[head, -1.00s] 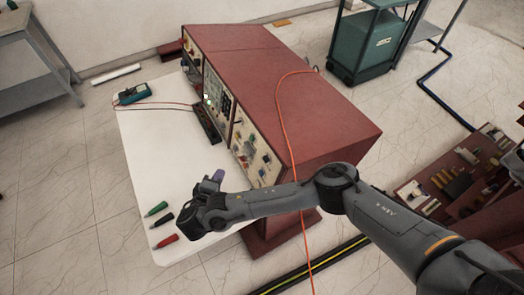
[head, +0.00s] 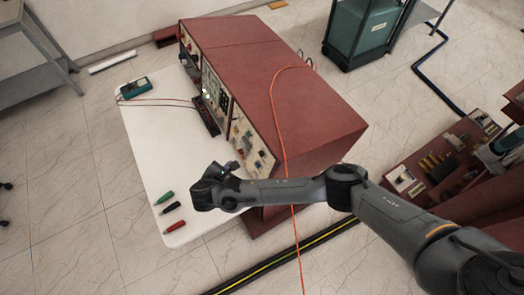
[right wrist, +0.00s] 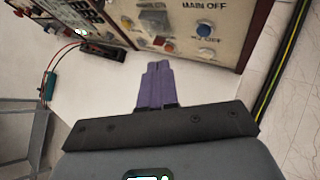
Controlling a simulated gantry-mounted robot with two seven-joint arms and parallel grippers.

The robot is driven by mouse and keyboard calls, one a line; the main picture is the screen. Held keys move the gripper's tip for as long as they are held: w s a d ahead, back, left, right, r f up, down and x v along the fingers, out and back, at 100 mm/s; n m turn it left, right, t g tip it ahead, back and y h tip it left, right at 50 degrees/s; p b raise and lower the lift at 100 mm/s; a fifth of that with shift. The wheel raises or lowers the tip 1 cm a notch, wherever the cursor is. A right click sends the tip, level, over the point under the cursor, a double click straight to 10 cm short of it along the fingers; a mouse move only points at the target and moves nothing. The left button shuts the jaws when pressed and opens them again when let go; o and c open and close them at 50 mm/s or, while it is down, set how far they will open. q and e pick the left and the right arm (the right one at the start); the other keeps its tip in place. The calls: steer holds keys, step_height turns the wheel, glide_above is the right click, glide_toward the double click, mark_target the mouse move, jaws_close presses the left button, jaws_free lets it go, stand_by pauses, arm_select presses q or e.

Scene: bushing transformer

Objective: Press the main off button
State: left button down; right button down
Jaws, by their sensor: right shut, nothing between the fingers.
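The main off button (right wrist: 204,29) shows in the right wrist view as a round bluish knob just under the "MAIN OFF" lettering on the cream panel (right wrist: 228,42). My right gripper (right wrist: 157,68) has its purple fingers together and empty. They point toward the panel, with the main off button up and to the right of the tips; I see no contact. In the head view my right gripper (head: 236,165) is over the white tabletop, in front of the console (head: 285,90). The button is too small to make out there. My left gripper is out of view.
Green, black and red probes (head: 172,207) lie on the white tabletop (head: 150,140). An orange cable (head: 277,120) drapes over the console. A teal meter (head: 134,88) lies farther back.

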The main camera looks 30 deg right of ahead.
mark_target(262, 153)
stand_by(0.4)
steer(key=d+f, duration=0.2)
steer(key=d, duration=0.6)
steer(key=shift+d, duration=0.3)
steer(key=shift+d, duration=0.15)
stand_by(2.0)
steer(key=shift+d+f, duration=0.1)
steer(key=shift+d, duration=0.15)
